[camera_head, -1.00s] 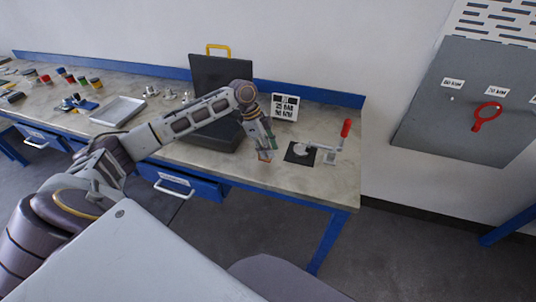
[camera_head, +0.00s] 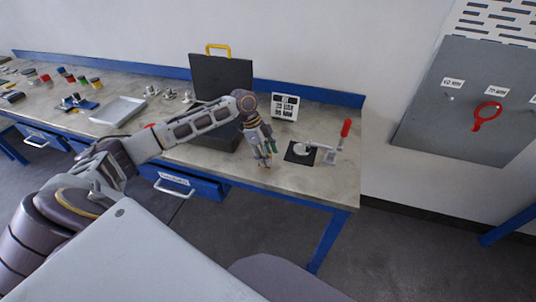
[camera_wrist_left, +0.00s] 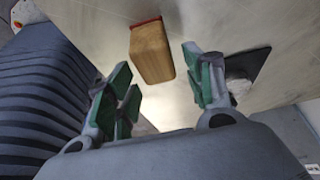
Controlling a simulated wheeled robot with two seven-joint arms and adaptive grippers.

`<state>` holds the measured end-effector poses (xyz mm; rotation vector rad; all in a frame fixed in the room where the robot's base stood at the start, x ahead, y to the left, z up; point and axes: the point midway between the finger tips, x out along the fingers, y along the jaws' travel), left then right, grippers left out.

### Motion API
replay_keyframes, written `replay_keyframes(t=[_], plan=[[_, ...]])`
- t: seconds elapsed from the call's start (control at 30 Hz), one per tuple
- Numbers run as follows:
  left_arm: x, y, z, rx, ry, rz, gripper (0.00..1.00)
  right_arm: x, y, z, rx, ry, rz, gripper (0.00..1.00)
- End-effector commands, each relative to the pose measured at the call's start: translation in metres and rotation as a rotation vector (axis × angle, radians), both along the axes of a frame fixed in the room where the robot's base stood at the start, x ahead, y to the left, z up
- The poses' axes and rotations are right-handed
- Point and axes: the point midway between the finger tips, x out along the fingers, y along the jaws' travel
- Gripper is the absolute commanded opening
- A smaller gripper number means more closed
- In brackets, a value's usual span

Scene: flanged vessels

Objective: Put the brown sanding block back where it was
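The brown sanding block (camera_wrist_left: 151,54) shows in the left wrist view as a wood-coloured block with a red edge at its far end. It lies beyond and between the fingers of my left gripper (camera_head: 265,159), with a gap on both sides. This gripper is open, with green pads, and hangs low over the bench near its front edge. In the head view the fingers largely hide the block, so I cannot tell its exact contact there. My right gripper is not in view.
A black mat with a round pale part (camera_head: 299,151) and a red-handled clamp (camera_head: 345,130) stand right of the gripper. An open dark case (camera_head: 221,80) and a label sign (camera_head: 285,107) are behind. A metal tray (camera_head: 118,111) lies left. An open drawer (camera_head: 185,182) juts out in front.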

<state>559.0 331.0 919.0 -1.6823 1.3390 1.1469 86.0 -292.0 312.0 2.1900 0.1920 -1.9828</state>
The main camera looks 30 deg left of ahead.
Motion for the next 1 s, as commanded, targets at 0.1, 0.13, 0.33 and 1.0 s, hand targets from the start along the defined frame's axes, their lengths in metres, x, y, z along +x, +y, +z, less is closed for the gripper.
replay_keyframes(t=[0.1, 0.13, 0.33, 1.0], plan=[[0.000, 0.000, 0.000, 0.000, 0.000, 0.000, 0.53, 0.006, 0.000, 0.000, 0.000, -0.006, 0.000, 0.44], [0.000, 0.000, 0.000, 0.000, 0.000, 0.000, 0.53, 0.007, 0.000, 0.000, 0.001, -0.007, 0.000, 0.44], [0.000, 0.000, 0.002, 0.000, -0.001, -0.001, 0.53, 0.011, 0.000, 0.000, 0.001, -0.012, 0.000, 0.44], [-0.005, 0.028, 0.074, 0.001, -0.003, 0.000, 0.53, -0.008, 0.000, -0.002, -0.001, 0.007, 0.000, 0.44]])
